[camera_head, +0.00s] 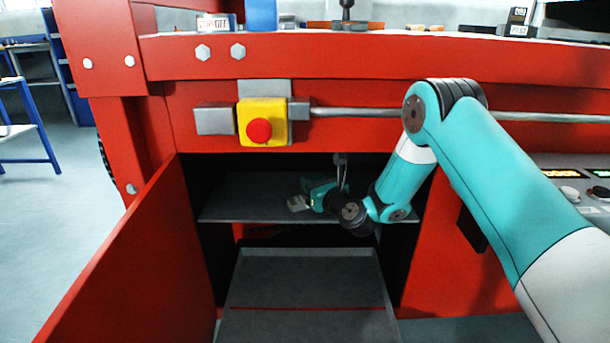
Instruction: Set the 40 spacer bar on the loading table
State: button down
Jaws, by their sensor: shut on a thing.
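My gripper (306,200) is inside the open compartment of the red machine, low over the dark shelf (240,206). It is small in view and partly hidden by my own wrist. It is shut on a small grey piece (297,204) at its left end. I cannot read any mark on that piece, so I cannot tell whether it is the 40 spacer bar. I also cannot tell whether it touches the shelf. I cannot tell which surface is the loading table.
A red door (120,265) stands open at the left of the compartment. A lower grey tray (310,262) lies below the shelf. A yellow box with a red button (259,131) and a metal rail (355,113) are above the opening. Small items lie on the upper ledge (400,42).

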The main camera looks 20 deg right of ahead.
jog(key=x, duration=0.4)
jog(key=shift+f+b, duration=0.55)
jog(key=shift+f, duration=0.3)
jog(key=shift+r, duration=0.15)
jog(key=c, duration=0.9)
grip_release()
jog(key=shift+f, duration=0.2)
